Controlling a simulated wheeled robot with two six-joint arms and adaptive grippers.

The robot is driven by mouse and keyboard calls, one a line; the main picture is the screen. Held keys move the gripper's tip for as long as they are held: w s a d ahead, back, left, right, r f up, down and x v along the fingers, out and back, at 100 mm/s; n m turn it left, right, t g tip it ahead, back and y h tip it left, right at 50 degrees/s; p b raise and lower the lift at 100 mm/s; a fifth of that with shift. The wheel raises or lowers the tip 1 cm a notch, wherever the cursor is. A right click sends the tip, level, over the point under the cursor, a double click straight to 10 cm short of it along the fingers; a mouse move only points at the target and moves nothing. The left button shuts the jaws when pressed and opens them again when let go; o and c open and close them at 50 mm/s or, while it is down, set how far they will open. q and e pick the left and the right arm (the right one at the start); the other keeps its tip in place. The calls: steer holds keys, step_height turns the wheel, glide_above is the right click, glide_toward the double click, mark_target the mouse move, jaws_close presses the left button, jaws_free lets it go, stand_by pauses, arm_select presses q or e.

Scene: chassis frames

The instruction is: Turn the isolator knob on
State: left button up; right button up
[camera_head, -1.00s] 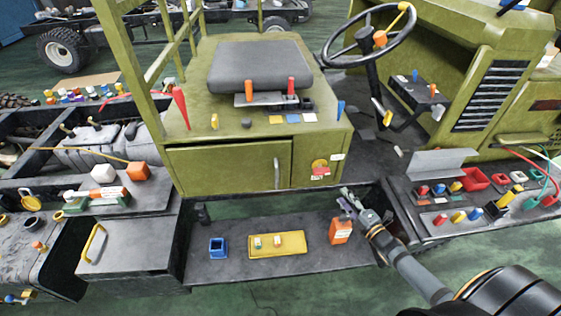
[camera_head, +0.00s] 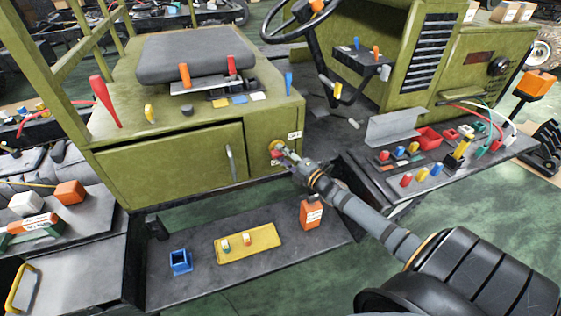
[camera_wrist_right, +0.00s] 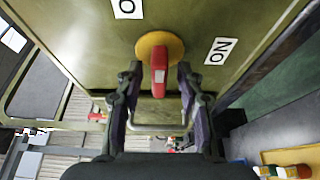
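The isolator knob (camera_wrist_right: 159,72) is a red bar handle on a round yellow plate (camera_wrist_right: 172,42), fixed to the green cab panel. In the head view the yellow plate (camera_head: 277,146) shows at the panel's right end, with the knob largely hidden by my gripper. My right gripper (camera_head: 283,154) is at the knob. In the right wrist view my right gripper (camera_wrist_right: 160,76) is open, with one finger on each side of the red handle and small gaps visible. A white ON label (camera_wrist_right: 221,51) lies right of the plate. Another label (camera_wrist_right: 127,8) is cut off above. My left gripper is not in view.
Below the panel, a dark step (camera_head: 200,280) carries a blue holder (camera_head: 180,262), a yellow tray (camera_head: 262,248) and an orange box (camera_head: 311,212). A vertical door handle (camera_head: 230,165) is left of the knob. A side shelf (camera_head: 385,175) with coloured parts stands right.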

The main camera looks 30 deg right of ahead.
steer(key=shift+w+a, duration=0.1)
steer(key=shift+w, duration=0.55)
jaws_close()
